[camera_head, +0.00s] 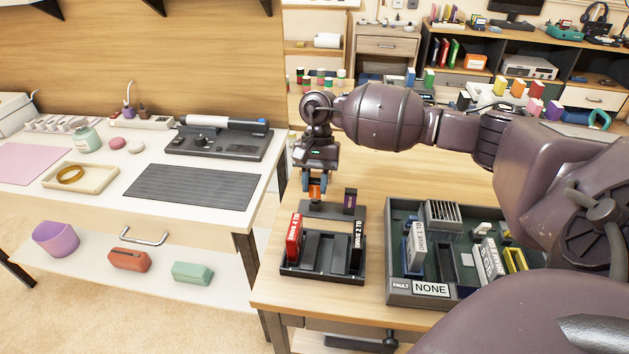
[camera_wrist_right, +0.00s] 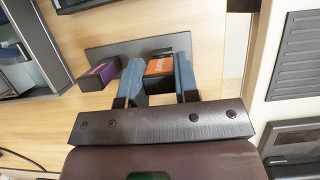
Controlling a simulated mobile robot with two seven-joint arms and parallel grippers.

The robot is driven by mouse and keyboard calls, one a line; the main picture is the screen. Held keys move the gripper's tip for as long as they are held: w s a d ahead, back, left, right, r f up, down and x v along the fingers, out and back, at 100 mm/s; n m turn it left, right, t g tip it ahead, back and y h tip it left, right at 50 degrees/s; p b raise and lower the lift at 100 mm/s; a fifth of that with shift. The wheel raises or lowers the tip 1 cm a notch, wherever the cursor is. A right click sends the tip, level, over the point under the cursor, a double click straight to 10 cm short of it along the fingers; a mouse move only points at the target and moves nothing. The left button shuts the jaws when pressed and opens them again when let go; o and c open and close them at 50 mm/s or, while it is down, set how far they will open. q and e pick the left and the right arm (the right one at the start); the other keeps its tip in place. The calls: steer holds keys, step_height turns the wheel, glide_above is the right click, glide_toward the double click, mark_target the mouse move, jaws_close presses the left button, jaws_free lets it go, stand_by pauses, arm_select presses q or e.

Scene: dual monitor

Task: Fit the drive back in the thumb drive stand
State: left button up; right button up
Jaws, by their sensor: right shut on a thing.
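My right gripper (camera_head: 316,183) is shut on an orange drive (camera_head: 314,192), which points down over the left part of the thumb drive stand. The stand (camera_head: 326,209) is a low dark grey bar on the wooden desk. A purple-and-black drive (camera_head: 350,201) stands upright at its right end. In the right wrist view, the blue fingers sit on both sides of the orange drive (camera_wrist_right: 159,67), close to the stand (camera_wrist_right: 118,48). The purple drive (camera_wrist_right: 99,74) is beside it. I cannot tell whether the orange drive is in its slot. My left gripper is not in view.
In front of the stand is a black dock (camera_head: 323,267) with a red drive (camera_head: 294,237) and a black one (camera_head: 357,246). A grey parts tray (camera_head: 398,290) stands to the right. A white table (camera_head: 205,214) is at left. Bare desk lies behind the stand.

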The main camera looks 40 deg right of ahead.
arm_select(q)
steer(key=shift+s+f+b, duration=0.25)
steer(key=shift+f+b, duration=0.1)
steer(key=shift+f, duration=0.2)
arm_select(e)
steer(key=shift+f, duration=1)
steer(key=o, duration=1)
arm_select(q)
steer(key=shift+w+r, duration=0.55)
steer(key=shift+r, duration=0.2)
arm_select(e)
steer(key=v, duration=1)
steer(key=shift+d+r, duration=0.15)
steer(key=shift+r, duration=0.25)
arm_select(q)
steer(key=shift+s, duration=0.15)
